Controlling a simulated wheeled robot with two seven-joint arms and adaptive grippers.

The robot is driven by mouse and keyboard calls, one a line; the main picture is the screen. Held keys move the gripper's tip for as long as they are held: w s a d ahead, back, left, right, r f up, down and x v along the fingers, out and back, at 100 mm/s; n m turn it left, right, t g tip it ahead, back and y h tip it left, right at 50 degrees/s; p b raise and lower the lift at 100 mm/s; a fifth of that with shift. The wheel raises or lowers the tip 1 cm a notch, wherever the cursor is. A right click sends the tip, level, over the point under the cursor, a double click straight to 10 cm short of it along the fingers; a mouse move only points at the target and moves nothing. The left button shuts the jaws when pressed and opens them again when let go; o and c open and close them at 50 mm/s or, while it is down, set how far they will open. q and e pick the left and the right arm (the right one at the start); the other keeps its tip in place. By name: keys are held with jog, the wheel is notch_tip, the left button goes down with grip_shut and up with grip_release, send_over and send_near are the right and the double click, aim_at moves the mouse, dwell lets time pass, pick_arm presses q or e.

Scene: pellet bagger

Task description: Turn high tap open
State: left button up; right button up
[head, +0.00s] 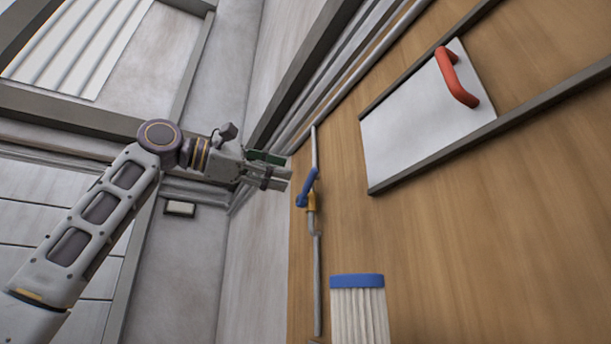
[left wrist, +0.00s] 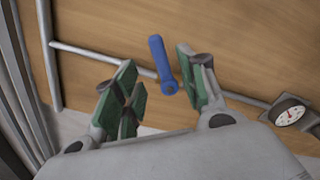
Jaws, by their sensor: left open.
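The high tap has a blue lever handle (head: 307,187) on a brass body (head: 311,202), set on a thin grey pipe (head: 318,270) along the wooden panel. In the left wrist view the blue handle (left wrist: 162,62) stands out between the fingertips and slants across the pipe (left wrist: 110,58). My left gripper (head: 287,174) is just left of the handle in the head view. It is open, with green pads either side of the handle (left wrist: 160,80) in the left wrist view, not visibly touching it. My right gripper is not in view.
A white sliding panel (head: 405,125) with a red handle (head: 457,78) sits between dark rails at upper right. A blue-topped white pleated filter (head: 357,282) stands right of the pipe. A round gauge (left wrist: 289,112) is on the pipe's right. Grey frame posts stand left.

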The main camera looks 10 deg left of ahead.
aim_at(307, 179)
pick_arm(q)
jog(key=p+x, duration=0.1)
jog(key=x, duration=0.5)
jog(key=shift+w+d+p, duration=0.15)
jog(key=shift+p, duration=0.25)
jog(key=shift+w+d, duration=0.3)
jog(key=shift+d, duration=0.15)
grip_shut()
